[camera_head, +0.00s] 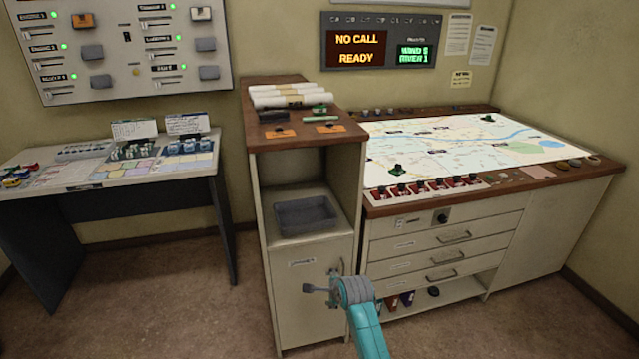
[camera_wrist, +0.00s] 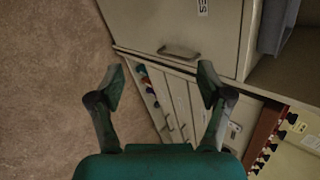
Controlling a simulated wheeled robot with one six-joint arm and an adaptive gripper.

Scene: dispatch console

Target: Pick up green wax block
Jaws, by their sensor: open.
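A small green item (camera_head: 319,108) lies on the wooden top of the tall cabinet, in front of the white paper rolls; it may be the green wax block, but it is too small to be sure. Two other small dark green pieces stand on the map table, one near the front left (camera_head: 397,169) and one near the back right (camera_head: 489,118). My gripper (camera_wrist: 161,82) is open with nothing between its fingers. In the head view my gripper (camera_head: 318,289) is low in front of the cabinet door, well below the cabinet top. No green block shows in the wrist view.
The tall cabinet (camera_head: 309,300) has an open niche with a grey bin (camera_head: 306,213). Right of it stands the map table, with a row of red-based pieces (camera_head: 430,186) at its front edge and drawers (camera_head: 440,240) below. A side desk (camera_head: 110,170) is at left. The floor between is clear.

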